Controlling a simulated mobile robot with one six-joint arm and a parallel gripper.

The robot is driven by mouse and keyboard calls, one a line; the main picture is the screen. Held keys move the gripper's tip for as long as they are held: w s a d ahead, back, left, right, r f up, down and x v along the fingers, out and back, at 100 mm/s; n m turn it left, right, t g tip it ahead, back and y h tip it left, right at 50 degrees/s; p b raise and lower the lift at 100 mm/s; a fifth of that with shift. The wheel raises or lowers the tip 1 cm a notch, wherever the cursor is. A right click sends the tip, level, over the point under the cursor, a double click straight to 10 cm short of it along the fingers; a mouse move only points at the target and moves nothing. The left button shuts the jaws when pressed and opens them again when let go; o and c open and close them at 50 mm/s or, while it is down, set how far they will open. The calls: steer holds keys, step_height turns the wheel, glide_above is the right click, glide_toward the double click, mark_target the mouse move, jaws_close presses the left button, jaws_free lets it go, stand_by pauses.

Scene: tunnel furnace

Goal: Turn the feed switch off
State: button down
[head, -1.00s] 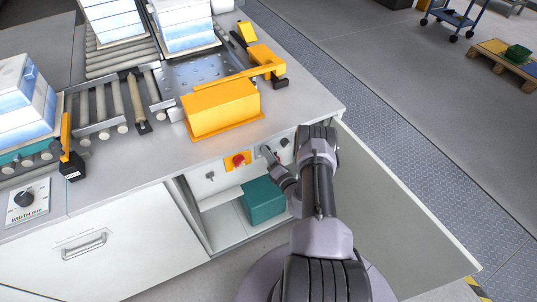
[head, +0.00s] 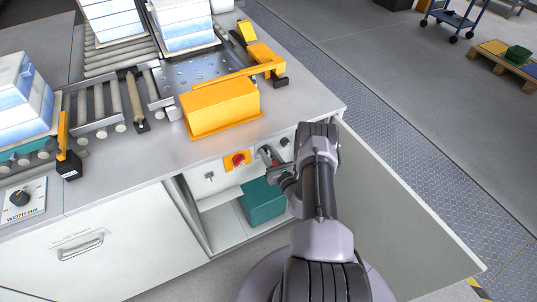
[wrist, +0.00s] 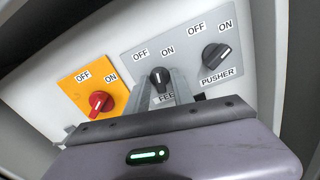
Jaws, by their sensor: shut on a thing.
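The feed switch (wrist: 160,78) is a black knob with a white mark on a grey panel, with OFF and ON printed above it. Its label is partly hidden by my gripper. My gripper (wrist: 163,88) is shut on this knob, one finger on each side. The white mark points roughly upward, between OFF and ON; its exact setting is hard to tell. In the head view my gripper (head: 267,156) reaches the panel under the counter, to the right of a red knob, and its fingers hide most of the feed switch.
A red knob (wrist: 100,101) on a yellow plate is on the left, pointing towards ON. The black pusher knob (wrist: 216,57) is close on the right, also towards ON. An open cabinet door (head: 395,210) stands right of my arm. A teal box (head: 264,201) sits inside the cabinet.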

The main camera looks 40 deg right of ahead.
steer(key=shift+n, duration=1.1)
steer(key=c, duration=1.5)
jaws_free()
steer(key=shift+o, duration=0.2)
steer(key=p+v, duration=0.5)
steer(key=v, duration=1.2)
steer(key=shift+s, duration=0.25)
steer(key=shift+d, duration=0.1)
